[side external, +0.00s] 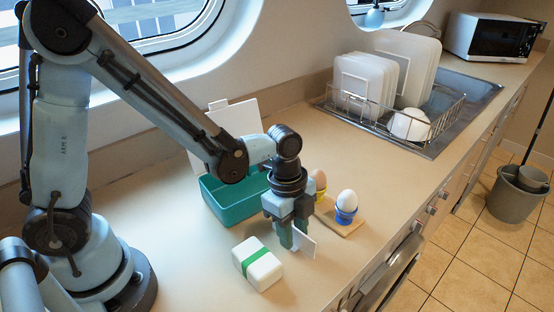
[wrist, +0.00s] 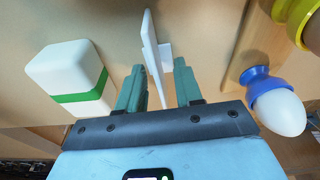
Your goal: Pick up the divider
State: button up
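The divider (wrist: 153,52) is a thin white plate with a short cross piece, seen nearly edge-on in the wrist view. It stands on the counter. In the side view, part of the divider (side external: 304,241) shows to the right of my fingers, which hide the rest. My gripper (wrist: 160,85) points down with its two green fingers apart. In the side view my gripper (side external: 291,240) is low over the counter.
A white box with a green band (side external: 257,264) sits just left of my gripper. A teal lunch box (side external: 232,201) with its lid up stands behind. Egg cups (side external: 346,215) on a wooden board are close on the right. A dish rack (side external: 385,105) is farther back.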

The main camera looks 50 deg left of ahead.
jog(key=shift+c, duration=0.3)
grip_shut()
jog(key=shift+r, duration=0.1)
